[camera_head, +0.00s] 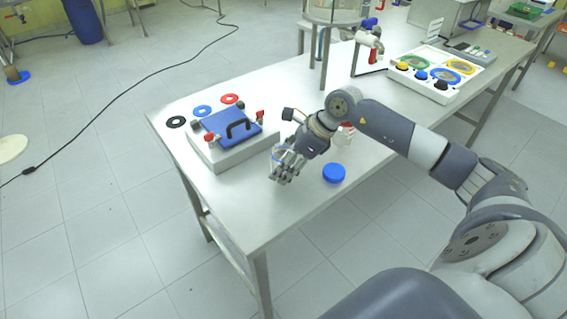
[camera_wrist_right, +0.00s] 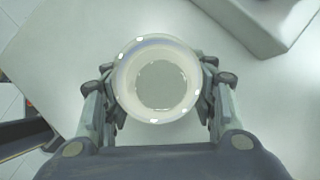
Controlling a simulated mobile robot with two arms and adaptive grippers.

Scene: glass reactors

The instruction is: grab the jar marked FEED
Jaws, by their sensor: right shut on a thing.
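A round, clear-walled jar (camera_wrist_right: 157,82) with a pale rim shows from above in the right wrist view. It sits between the fingers of my right gripper (camera_wrist_right: 160,98), which are shut on its sides. No lid is on it, and no FEED marking can be read. In the head view my right gripper (camera_head: 285,168) is at the near part of the steel table (camera_head: 225,205), and its fingers largely hide the jar. I cannot tell whether the jar touches the table. My left gripper is not in view.
A blue round lid (camera_head: 334,173) lies right of my right gripper. A grey box with a blue handled panel (camera_head: 232,130) stands to its left, with coloured rings (camera_head: 202,110) behind. A small jar with red (camera_head: 344,134) is partly behind my arm. The near-left tabletop is clear.

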